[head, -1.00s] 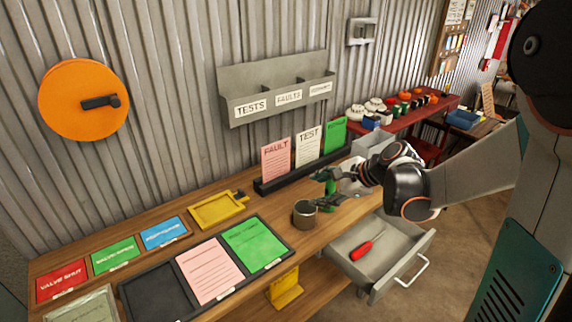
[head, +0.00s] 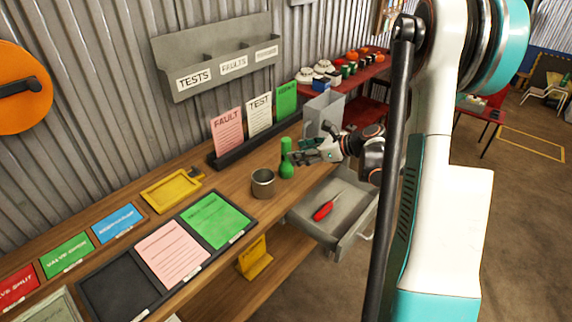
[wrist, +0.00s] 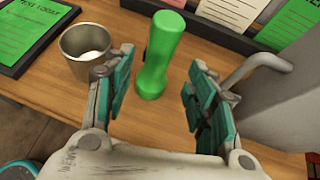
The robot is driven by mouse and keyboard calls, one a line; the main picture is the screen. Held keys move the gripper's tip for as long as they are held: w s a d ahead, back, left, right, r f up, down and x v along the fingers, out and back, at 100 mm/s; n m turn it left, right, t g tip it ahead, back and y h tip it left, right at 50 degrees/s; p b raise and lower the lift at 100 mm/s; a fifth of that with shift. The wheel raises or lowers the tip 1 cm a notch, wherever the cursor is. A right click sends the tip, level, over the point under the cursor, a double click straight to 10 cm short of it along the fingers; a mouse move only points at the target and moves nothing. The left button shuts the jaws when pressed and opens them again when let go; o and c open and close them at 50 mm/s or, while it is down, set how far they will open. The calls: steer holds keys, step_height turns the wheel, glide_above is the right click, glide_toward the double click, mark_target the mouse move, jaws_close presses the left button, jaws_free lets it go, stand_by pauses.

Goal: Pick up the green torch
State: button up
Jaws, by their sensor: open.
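The green torch (head: 286,160) stands upright on the wooden workbench, just right of a metal cup. In the wrist view the torch (wrist: 159,55) stands ahead of and between the spread fingers, with clear space on both sides. My gripper (head: 303,150) comes in from the right, low over the bench. It also shows in the wrist view (wrist: 157,95), open and empty, its teal finger pads apart. Neither pad visibly touches the torch.
The metal cup (head: 263,183) stands close left of the torch. A grey box (head: 322,113) stands behind the gripper. A card rack (head: 240,147) runs along the wall side. An open drawer (head: 335,205) holding a red-handled tool (head: 324,211) juts out below.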

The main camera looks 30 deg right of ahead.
mark_target(286, 158)
steer(key=shift+b+x, duration=1.1)
steer(key=shift+x, duration=2.15)
steer(key=shift+a+r, duration=0.15)
jaws_close()
